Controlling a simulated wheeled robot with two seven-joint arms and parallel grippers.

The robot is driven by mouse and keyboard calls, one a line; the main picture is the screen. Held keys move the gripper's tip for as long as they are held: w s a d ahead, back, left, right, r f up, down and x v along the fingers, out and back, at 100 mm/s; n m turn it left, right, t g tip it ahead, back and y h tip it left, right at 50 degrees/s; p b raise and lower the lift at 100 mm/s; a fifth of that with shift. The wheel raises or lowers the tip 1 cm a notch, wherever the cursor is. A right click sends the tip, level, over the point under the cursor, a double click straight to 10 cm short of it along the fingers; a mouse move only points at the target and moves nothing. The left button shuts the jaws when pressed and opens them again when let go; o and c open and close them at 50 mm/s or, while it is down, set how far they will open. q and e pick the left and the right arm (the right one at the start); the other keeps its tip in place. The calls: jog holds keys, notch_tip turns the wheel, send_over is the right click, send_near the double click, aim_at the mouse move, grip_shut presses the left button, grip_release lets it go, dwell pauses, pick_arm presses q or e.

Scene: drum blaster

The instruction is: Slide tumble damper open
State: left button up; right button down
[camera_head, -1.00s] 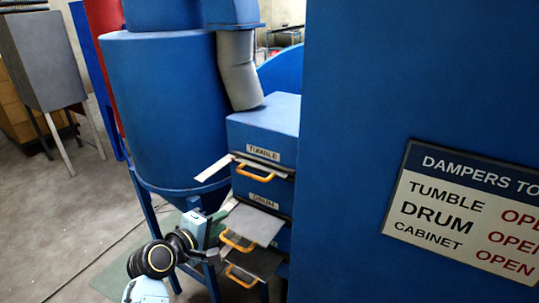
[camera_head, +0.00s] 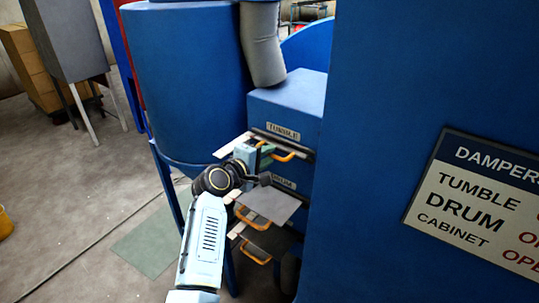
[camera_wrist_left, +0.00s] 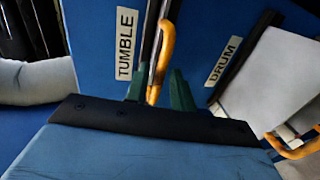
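The tumble damper's orange handle (camera_head: 285,155) is on the blue box, just below the TUMBLE label (camera_head: 283,131). A pale strip (camera_head: 232,146) shows left of that slot, and no broad plate shows pulled out at the front there. My left gripper (camera_head: 262,157) is at this handle. In the left wrist view, the green fingers of my left gripper (camera_wrist_left: 159,84) stand apart, one on each side of the orange handle (camera_wrist_left: 163,52). A gap shows on the right of the handle; firm contact cannot be seen. My right gripper is out of view.
Below, the drum damper's grey plate (camera_head: 270,204) sticks out with its orange handle (camera_head: 252,218). Another lower damper also sticks out with an orange handle (camera_head: 256,253). A blue panel with the damper sign (camera_head: 478,210) fills the right. Open floor lies at left.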

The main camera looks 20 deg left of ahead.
pick_arm(q)
jog(key=shift+x, duration=0.8)
grip_shut()
